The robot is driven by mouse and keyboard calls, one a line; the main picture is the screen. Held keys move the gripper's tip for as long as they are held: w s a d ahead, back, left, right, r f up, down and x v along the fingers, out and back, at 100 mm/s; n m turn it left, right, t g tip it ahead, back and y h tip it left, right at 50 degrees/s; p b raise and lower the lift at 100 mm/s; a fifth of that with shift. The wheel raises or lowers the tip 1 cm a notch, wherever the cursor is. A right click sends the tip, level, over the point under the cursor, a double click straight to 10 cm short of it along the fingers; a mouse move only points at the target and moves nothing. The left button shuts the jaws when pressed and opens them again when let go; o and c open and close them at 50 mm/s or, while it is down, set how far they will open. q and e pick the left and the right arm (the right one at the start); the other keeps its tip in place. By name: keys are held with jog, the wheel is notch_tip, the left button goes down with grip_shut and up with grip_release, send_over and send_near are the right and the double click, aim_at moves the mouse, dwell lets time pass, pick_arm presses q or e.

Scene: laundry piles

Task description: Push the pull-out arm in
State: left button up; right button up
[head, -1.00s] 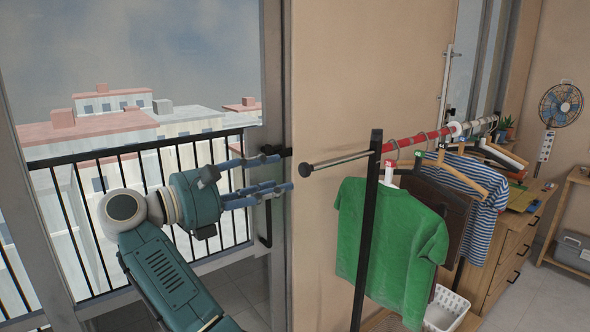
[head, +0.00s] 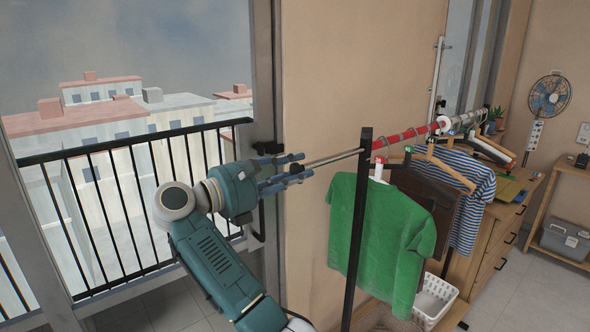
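The pull-out arm (head: 335,157) is a thin metal rod with a dark knob end (head: 297,168). It sticks out to the left from the top of the clothes rack's black post (head: 358,230). The rod between the fingertips and the post is bare.
A green shirt (head: 380,235), a striped shirt (head: 470,190) and other clothes hang on the rack right of the post. A white basket (head: 436,298) stands below. A wall and door frame (head: 268,80) are behind the gripper; a balcony railing (head: 130,190) is at left.

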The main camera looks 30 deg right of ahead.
jog(key=c, duration=0.4)
pick_arm(q)
jog(key=shift+d, duration=0.3)
jog(key=shift+f, duration=0.15)
pick_arm(e)
jog(key=shift+d, duration=0.15)
jog(key=shift+d+b, duration=0.35)
jog(key=shift+b, duration=0.05)
jog(key=b, duration=0.3)
send_near(346, 152)
jog(key=shift+w+f, duration=0.15)
jog(key=shift+f, duration=0.4)
jog(key=d+b, duration=0.1)
jog(key=d, duration=0.2)
jog(key=d+b, duration=0.1)
jog(key=d, duration=0.2)
jog(key=w+d+b, duration=0.1)
jog(key=d, duration=0.2)
jog(key=shift+d+r+b, duration=0.3)
jog(key=shift+d, duration=0.1)
pick_arm(q)
notch_tip(346, 152, down, 7)
jog(key=shift+a, duration=0.15)
pick_arm(e)
jog(key=shift+d+r, duration=0.1)
jog(key=shift+d, duration=0.3)
pick_arm(q)
jog(key=shift+f, duration=0.1)
